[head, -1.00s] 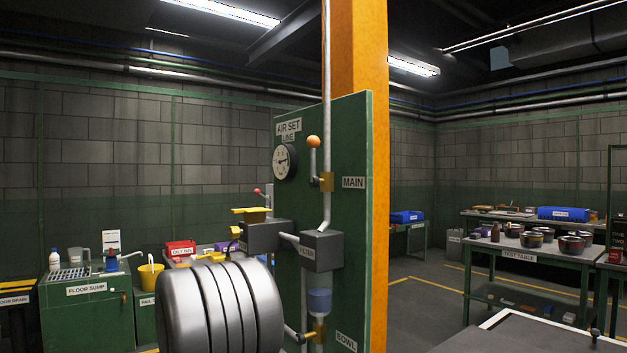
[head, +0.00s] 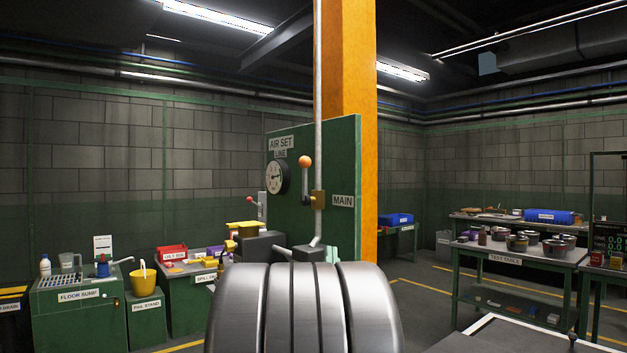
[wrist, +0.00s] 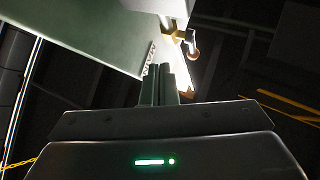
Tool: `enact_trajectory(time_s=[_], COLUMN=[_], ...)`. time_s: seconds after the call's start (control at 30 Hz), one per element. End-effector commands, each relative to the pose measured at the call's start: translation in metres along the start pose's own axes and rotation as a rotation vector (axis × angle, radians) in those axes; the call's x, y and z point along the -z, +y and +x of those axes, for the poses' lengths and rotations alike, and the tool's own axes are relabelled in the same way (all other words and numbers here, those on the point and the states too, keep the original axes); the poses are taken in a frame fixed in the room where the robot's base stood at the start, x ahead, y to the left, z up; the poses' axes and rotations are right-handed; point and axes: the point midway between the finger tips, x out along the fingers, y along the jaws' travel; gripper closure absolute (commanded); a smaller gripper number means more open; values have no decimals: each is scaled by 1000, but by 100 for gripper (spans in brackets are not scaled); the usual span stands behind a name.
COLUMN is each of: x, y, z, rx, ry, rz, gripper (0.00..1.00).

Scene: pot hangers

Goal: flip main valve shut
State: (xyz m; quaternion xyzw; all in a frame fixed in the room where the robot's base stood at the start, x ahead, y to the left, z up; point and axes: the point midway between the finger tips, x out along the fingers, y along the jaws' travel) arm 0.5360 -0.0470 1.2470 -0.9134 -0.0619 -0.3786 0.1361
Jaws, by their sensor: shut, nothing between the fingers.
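The main valve is a brass body (head: 318,200) on the vertical pipe of the green panel, beside the MAIN label (head: 343,201). Its lever stands upright, topped by an orange ball (head: 305,161). In the wrist view the brass body (wrist: 174,30) and the ball knob (wrist: 194,54) show at the top, beyond and right of the fingertips, with the knob lower in the picture. My gripper (wrist: 160,68) is shut and empty, apart from the lever. In the head view my silver arm hides most or all of the gripper and the panel's lower part.
A round gauge (head: 278,177) sits left of the lever on the panel. An orange column (head: 348,80) stands behind the panel. A yellow-handled fitting (head: 241,226) sticks out at left. The test table (head: 518,255) with pots stands at right, with open floor before it.

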Motion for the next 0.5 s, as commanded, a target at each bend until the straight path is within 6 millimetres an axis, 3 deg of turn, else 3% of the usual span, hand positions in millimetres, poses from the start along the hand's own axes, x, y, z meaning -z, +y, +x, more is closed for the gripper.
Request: enact_trajectory(time_s=[0.03, 0.2, 0.33, 0.5], x=[18, 59, 78, 88], y=[0, -10, -17, -22], z=[8, 24, 30, 32], rx=[36, 169, 240, 284], ry=[11, 3, -18, -40], rz=[0, 8, 8, 7], gripper=[100, 100, 100, 100])
